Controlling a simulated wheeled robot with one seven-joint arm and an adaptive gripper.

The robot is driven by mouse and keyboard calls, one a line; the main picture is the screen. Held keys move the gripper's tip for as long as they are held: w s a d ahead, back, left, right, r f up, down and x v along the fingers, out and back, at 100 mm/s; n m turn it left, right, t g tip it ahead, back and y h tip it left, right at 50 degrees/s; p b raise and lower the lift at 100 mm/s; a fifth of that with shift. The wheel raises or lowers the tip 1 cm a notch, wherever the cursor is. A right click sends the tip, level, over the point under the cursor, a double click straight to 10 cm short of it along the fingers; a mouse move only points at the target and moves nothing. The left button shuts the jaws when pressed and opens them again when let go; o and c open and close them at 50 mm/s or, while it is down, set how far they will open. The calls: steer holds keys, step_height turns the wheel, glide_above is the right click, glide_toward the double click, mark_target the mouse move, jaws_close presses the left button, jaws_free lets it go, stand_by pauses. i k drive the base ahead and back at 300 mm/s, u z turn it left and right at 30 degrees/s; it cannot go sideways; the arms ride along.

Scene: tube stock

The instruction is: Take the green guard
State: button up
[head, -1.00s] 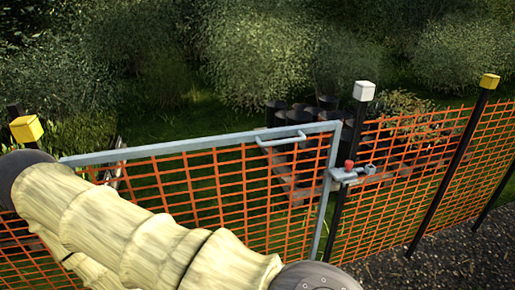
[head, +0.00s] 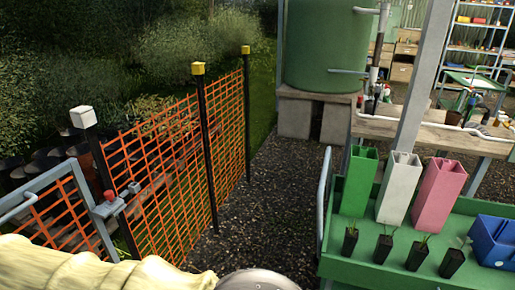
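The green guard (head: 357,182) is a tall square tube, open at the top. It stands on a green bench or cart top (head: 345,235) at the right of the head view, tilted slightly. A white guard (head: 397,188) and a pink guard (head: 437,194) stand to its right in a row, apart from it. My gripper is not in view; only part of my arm in its cream sleeve shows at the bottom left.
Several small black pots with seedlings (head: 386,248) stand in front of the guards, with a blue bin (head: 495,240) at right. A grey post (head: 422,80) rises behind. An orange mesh fence (head: 160,165) runs along the left; dark gravel (head: 265,215) lies open between.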

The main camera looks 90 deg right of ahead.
mark_target(363, 161)
steer(key=z, duration=4.45)
steer(key=i, duration=0.7)
steer(key=u, duration=1.45)
